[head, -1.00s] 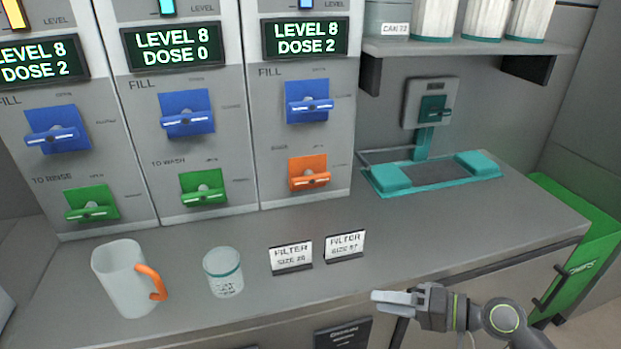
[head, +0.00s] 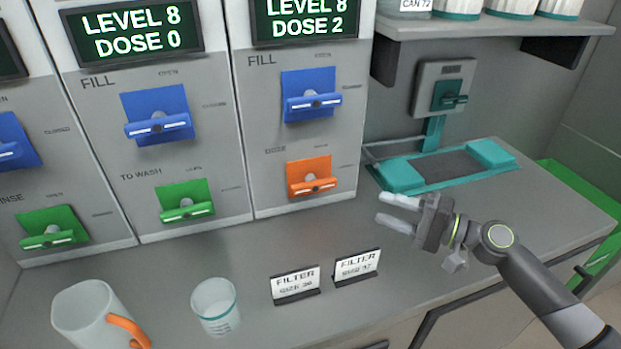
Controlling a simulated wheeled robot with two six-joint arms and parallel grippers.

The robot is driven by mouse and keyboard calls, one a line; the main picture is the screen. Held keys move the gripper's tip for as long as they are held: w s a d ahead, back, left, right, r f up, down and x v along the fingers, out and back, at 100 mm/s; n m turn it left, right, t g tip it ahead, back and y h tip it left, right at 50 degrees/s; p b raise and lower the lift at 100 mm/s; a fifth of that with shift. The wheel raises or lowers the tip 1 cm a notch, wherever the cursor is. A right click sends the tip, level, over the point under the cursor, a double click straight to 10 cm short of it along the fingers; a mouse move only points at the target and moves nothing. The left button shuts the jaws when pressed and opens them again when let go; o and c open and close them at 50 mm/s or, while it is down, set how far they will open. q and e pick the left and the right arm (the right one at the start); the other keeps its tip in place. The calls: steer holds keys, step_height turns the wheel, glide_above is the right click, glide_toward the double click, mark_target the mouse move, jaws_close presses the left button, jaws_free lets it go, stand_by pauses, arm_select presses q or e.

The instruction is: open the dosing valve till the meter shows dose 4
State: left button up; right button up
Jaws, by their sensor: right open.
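The dosing valve (head: 312,178) is an orange plate with an orange bar handle, low on the right-hand column. Its handle lies roughly level across the plate. The label above it is blurred but seems to read DOSE. The meter (head: 305,18) at the top of that column shows LEVEL 8, DOSE 2. My right gripper (head: 387,209) is open and empty above the counter. It is to the right of the orange valve and a little lower in the picture, apart from it, with its fingers pointing left. My left gripper is not in view.
A blue FILL valve (head: 311,95) sits above the orange one. The neighbouring column has a blue valve (head: 157,114), a green valve (head: 186,201) and a DOSE 0 meter (head: 130,32). A mug (head: 85,318), a glass (head: 215,307) and two filter signs (head: 296,284) stand on the counter.

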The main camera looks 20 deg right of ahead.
mark_target(319, 188)
steer(key=p+x, duration=0.3)
steer(key=x, duration=1.3)
steer(key=shift+w+a+r+p, duration=0.1)
steer(key=shift+a+p, duration=0.25)
steer(key=shift+a, duration=0.1)
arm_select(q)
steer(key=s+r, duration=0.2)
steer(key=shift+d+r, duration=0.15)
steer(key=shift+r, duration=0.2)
arm_select(e)
jaws_close()
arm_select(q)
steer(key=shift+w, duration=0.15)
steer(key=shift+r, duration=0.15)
